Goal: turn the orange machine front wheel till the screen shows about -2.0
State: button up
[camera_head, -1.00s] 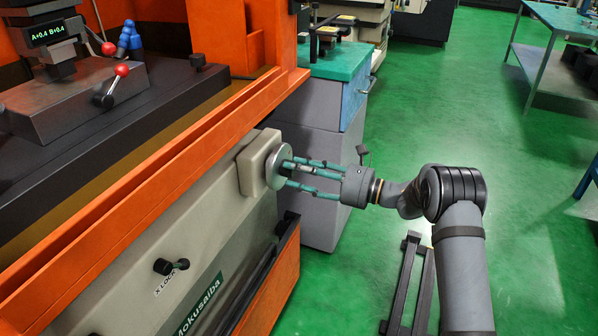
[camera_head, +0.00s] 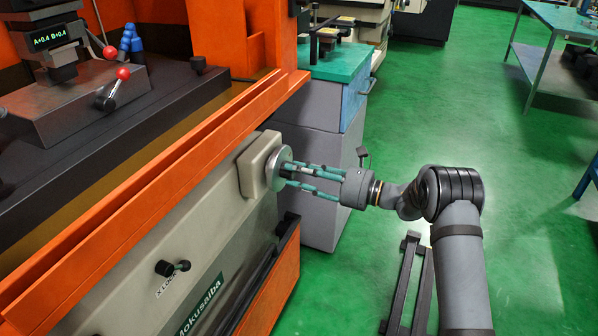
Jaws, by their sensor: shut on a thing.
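The orange machine (camera_head: 165,155) fills the left side. Its front wheel (camera_head: 277,168) is a small silver disc on a beige block (camera_head: 252,165) on the front panel. My gripper (camera_head: 290,176) reaches it from the right, with its green fingers shut on the wheel's face. The exact finger contact is too small to make out. The screen (camera_head: 49,37) at the upper left shows A+0.4 B+0.4 in green.
An X LOCK lever (camera_head: 172,267) sits lower on the front panel. A grey cabinet with a green top (camera_head: 340,62) stands behind my gripper. A green-topped table (camera_head: 565,20) is at the upper right. The green floor on the right is mostly clear.

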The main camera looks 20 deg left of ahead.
jog(key=o, duration=1.2)
jog(key=shift+d, duration=0.1)
jog(key=d, duration=0.8)
jog(key=s+d, duration=0.1)
jog(key=d, duration=0.2)
jog(key=shift+d, duration=0.4)
jog(key=shift+n, duration=0.4)
jog(key=a, duration=0.4)
jog(key=a+b, duration=0.1)
jog(key=a, duration=0.3)
jog(key=w+a, duration=0.1)
jog(key=a, duration=0.3)
jog(key=shift+f, duration=0.25)
jog(key=shift+d+r, duration=0.25)
jog(key=shift+d, duration=0.45)
